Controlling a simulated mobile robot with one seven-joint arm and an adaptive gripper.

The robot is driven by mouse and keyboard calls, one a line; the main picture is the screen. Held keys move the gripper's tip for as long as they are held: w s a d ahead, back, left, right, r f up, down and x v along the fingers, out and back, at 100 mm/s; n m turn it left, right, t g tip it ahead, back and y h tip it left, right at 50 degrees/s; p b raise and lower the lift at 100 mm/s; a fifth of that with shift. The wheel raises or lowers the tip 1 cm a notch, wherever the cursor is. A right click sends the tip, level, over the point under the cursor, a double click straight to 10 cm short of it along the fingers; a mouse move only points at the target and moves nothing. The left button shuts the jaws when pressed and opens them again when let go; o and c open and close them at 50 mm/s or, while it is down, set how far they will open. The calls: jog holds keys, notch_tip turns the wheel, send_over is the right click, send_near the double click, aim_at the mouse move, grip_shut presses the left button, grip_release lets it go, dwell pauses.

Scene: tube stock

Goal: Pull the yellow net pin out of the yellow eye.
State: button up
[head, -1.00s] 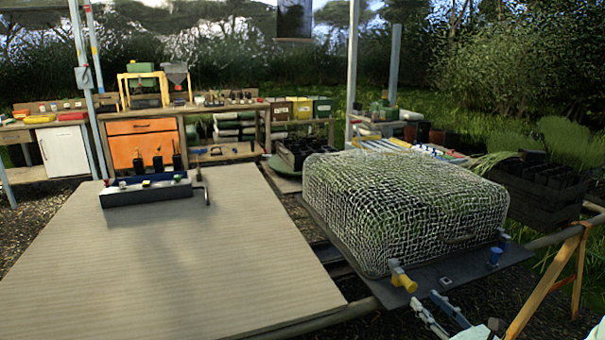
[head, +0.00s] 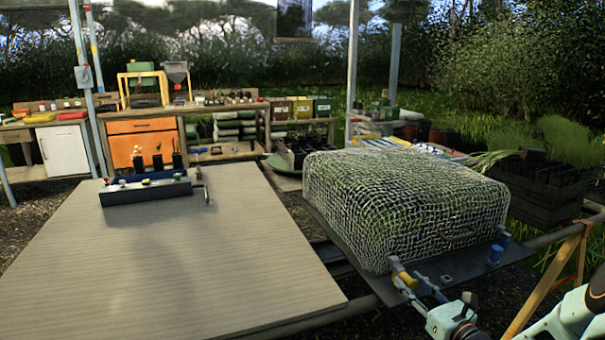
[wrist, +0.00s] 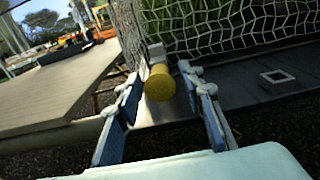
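The yellow net pin (head: 407,279) sticks out at the front left corner of the dark base under the netted crop block. In the wrist view its round yellow end (wrist: 160,84) faces me, between the fingertips of my gripper (wrist: 168,90). My gripper (head: 411,285) is open, one finger on each side of the pin, with a gap visible on the right; the left fingertip looks very near it. A grey block (wrist: 156,53) shows behind the pin. The yellow eye itself is not clearly visible behind the pin.
White netting (head: 400,205) covers the green block right behind the pin. A blue pin (head: 495,254) stands at the base's right corner. A small square frame (wrist: 277,77) lies on the dark base. A wide board (head: 200,260) fills the left, bearing a long tray (head: 145,193).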

jog(key=c, duration=0.7)
jog(key=shift+s, duration=0.1)
jog(key=shift+p+v, duration=0.9)
jog(key=shift+v, duration=3.75)
